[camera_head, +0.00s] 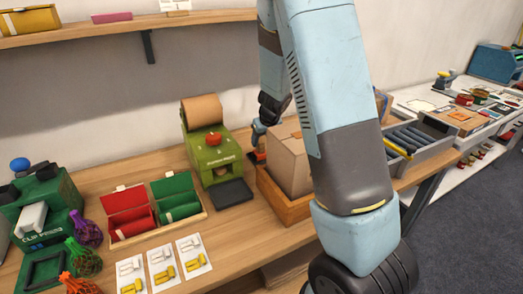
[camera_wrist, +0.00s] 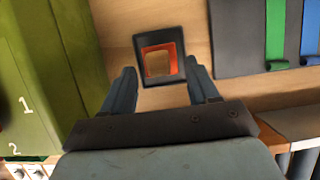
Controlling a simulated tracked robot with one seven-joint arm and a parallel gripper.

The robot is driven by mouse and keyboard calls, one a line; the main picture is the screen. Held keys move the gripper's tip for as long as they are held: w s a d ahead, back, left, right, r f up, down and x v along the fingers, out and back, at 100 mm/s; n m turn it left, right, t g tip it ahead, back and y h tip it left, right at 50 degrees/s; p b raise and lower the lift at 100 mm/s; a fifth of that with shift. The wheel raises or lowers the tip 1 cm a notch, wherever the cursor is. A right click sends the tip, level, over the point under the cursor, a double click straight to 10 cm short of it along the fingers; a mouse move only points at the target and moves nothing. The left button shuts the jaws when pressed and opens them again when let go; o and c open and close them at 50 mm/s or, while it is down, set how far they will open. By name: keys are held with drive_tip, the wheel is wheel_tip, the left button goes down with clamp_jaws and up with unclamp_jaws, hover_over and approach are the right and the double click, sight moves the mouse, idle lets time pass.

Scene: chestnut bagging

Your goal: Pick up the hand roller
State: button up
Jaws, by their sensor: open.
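My gripper (camera_head: 258,138) hangs low over the bench, just right of the green machine, in the head view. In the wrist view my gripper (camera_wrist: 162,88) is open, its two fingers apart with nothing held between them. A black square frame with an orange-red inner frame (camera_wrist: 158,62) lies on the wood ahead of and between the fingertips. An orange-and-dark thing (camera_head: 258,157) shows under my gripper in the head view, partly hidden. I cannot make out a roller shape for sure; this framed thing may be the hand roller or its holder.
The green machine (camera_head: 213,150) stands close on the left; its side with numbers (camera_wrist: 40,70) fills the left of the wrist view. A cardboard box (camera_head: 288,160) in a wooden tray (camera_head: 268,190) stands close on the right. A grey panel with green and blue strips (camera_wrist: 235,50) lies at upper right.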

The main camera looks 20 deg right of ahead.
sight(261, 142)
drive_tip(key=shift+x, duration=2.05)
drive_tip(key=shift+a, duration=0.1)
drive_tip(key=c, duration=0.8)
